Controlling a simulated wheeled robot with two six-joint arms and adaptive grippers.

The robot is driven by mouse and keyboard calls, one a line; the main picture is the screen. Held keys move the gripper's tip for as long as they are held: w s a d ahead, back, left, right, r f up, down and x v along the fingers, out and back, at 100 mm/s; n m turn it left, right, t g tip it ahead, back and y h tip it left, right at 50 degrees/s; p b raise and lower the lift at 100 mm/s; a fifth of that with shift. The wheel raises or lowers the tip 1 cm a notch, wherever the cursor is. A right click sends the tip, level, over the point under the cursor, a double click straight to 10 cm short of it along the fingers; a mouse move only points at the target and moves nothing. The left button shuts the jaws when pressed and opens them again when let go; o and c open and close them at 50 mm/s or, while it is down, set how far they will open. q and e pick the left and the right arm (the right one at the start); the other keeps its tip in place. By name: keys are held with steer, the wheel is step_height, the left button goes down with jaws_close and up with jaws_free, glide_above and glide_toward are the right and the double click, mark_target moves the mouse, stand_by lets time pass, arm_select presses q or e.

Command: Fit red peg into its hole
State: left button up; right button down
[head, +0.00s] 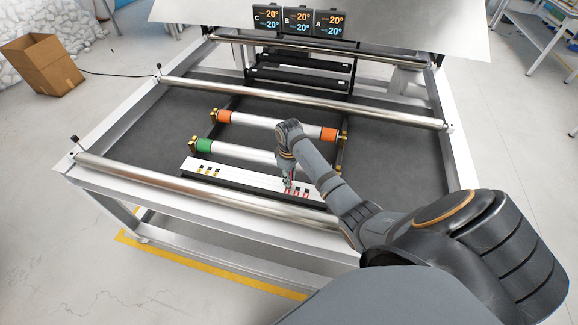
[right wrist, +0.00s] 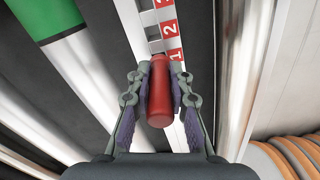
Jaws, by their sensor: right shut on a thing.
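The red peg (right wrist: 159,92) is a smooth red cylinder in the right wrist view. My right gripper (right wrist: 159,76) is shut on it, with one finger on each side. In the head view my right gripper (head: 288,184) points down at the right part of a long white strip (head: 243,178). The strip also shows in the right wrist view (right wrist: 132,22), with red labels numbered 1, 2 and 3. The peg's far end is beside the label 1. The peg hides what lies under it, so I cannot tell whether it is in a hole. My left gripper is not in view.
White rollers with an orange-ended one (head: 260,122) and a green-ended one (head: 235,150) lie behind the strip. A steel bar (head: 205,192) runs along the table's front. Three displays (head: 298,22) stand at the back. The dark tabletop (head: 400,150) is clear on the right.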

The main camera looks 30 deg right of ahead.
steer(key=shift+f, duration=0.65)
steer(key=c, duration=1.1)
jaws_free()
steer(key=shift+c, duration=0.2)
steer(key=shift+r, duration=0.1)
step_height(320, 180, up, 12)
steer(key=shift+f, duration=0.1)
steer(key=shift+f, duration=0.1)
